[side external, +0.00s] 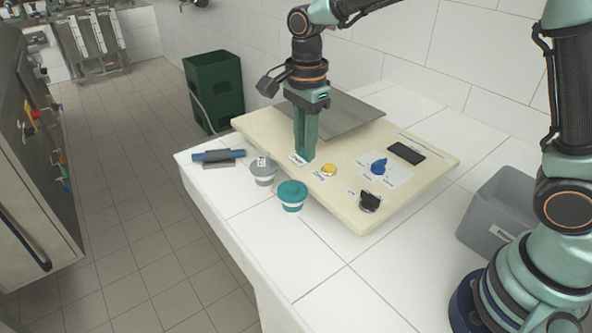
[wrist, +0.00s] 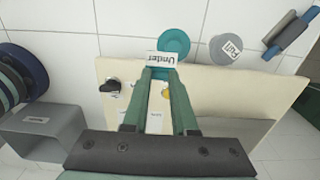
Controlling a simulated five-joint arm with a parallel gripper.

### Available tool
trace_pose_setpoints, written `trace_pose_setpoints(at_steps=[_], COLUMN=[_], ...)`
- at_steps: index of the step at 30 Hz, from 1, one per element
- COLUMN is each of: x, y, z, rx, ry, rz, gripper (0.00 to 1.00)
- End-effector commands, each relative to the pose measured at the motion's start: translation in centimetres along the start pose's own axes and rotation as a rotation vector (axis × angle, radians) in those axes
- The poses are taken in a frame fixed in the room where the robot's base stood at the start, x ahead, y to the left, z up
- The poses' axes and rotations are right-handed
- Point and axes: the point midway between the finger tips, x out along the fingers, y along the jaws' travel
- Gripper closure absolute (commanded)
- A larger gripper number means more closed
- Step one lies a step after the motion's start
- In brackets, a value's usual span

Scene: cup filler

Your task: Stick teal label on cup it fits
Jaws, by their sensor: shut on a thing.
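My gripper (side external: 304,158) points down over the cream board and is shut on a small white label (wrist: 161,58) that reads "Under" upside down in the wrist view. The fingers (wrist: 161,72) pinch its edge, and the label also shows at the fingertips in the side view (side external: 297,159). A teal-lidded cup (side external: 291,196) stands on the white counter by the board's front edge, with no label visible on it; it also shows beyond the held label in the wrist view (wrist: 174,41). A grey cup (side external: 263,173) stands left of it and bears a white label that reads "Full" (wrist: 233,46).
The cream board (side external: 345,212) carries a yellow button (side external: 328,170), a blue knob (side external: 378,166), a black knob (side external: 369,202) and a metal plate (side external: 345,117). A blue roller (side external: 218,155) lies far left. A grey bin (side external: 495,213) stands right. The front counter is clear.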

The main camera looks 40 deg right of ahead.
Motion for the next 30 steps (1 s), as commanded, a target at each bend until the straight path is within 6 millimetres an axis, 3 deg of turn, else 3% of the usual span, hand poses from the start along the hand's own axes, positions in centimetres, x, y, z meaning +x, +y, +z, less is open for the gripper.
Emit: trace_pose_setpoints(at_steps=[3, 8, 30], x=[1.1, 1.8, 7.4], y=[-1.6, -2.6, -2.6], z=[-0.2, -0.3, -0.3], rx=[0.001, 0.0, 0.0], ry=[0.0, 0.0, 0.0], rz=[0.001, -0.001, 0.0], gripper=[1.0, 1.0, 1.0])
